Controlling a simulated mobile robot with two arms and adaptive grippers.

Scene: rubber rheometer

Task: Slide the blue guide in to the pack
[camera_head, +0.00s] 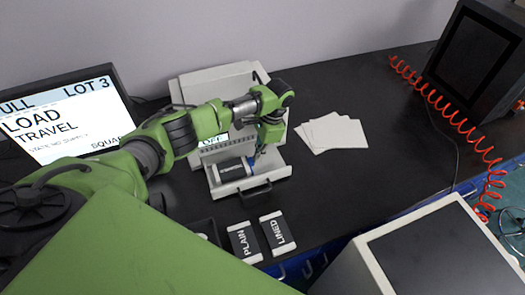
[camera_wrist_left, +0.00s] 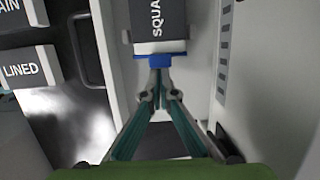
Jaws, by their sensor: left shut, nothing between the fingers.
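The pack (camera_head: 231,170), dark with a pale band and lettering that starts "SQUA", lies in the open drawer tray (camera_head: 270,172) of the pale machine. It also shows at the top of the left wrist view (camera_wrist_left: 157,20). The blue guide (camera_wrist_left: 168,58) is a small blue piece across the tray at the pack's near end in that view. My left gripper (camera_wrist_left: 160,70) is shut and empty, with its fingertips right at the blue guide; I cannot tell whether they touch it. In the head view the left gripper (camera_head: 256,153) is over the tray's right part. My right gripper is not in view.
Two packs, marked PLAIN (camera_head: 244,242) and LINED (camera_head: 277,232), lie in front of the tray. The tray has a dark handle (camera_head: 255,189). White sheets (camera_head: 332,132) lie to the right. A screen (camera_head: 65,120) stands left, and a red coiled hose (camera_head: 450,115) hangs right.

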